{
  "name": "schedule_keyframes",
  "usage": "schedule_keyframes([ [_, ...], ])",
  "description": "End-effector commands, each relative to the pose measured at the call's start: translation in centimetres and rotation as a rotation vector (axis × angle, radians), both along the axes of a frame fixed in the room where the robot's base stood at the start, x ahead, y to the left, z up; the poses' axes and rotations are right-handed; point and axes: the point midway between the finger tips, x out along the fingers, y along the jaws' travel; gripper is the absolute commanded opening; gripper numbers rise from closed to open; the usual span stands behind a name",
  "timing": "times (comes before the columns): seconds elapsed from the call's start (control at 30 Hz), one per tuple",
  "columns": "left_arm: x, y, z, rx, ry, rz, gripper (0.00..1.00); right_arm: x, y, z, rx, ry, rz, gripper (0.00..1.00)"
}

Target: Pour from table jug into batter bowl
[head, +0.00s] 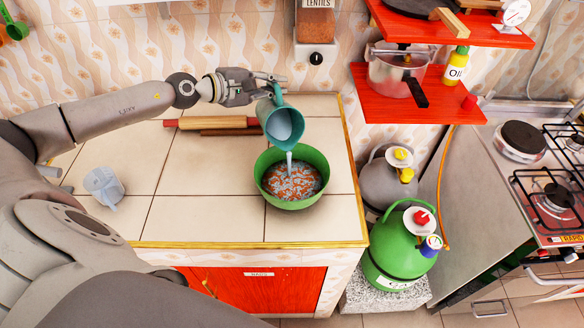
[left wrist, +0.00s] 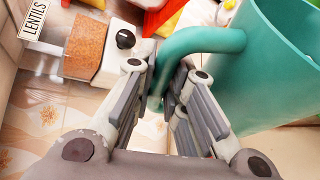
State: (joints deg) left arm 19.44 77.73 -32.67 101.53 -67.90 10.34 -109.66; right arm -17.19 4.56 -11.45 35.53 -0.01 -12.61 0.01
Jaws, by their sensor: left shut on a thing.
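The teal jug (head: 284,122) is tilted over the green batter bowl (head: 291,198) in the head view. A pale stream runs from its mouth into the bowl, which holds a mottled pale and orange-brown mix. My left gripper (head: 266,86) is shut on the jug's handle, above and behind the bowl. The left wrist view shows the jug (left wrist: 265,70) at the right, with its curved handle between the fingers. The jug stays clear of the bowl's rim. My right gripper is not in view.
A rolling pin (head: 212,123) lies at the back of the tiled counter (head: 195,215). A pale blue-grey cup (head: 104,186) is at the left. A lentils dispenser (head: 315,25) hangs on the wall behind. Red shelves (head: 405,95) and a green gas cylinder (head: 395,255) are to the right.

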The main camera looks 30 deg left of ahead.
Motion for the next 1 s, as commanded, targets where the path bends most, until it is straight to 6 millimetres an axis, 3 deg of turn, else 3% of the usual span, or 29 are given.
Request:
schedule_keyframes([
  [1.0, -0.22, -0.30, 0.23, 0.026, -0.026, 0.001, 0.00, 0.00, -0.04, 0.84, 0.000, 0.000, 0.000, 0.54],
])
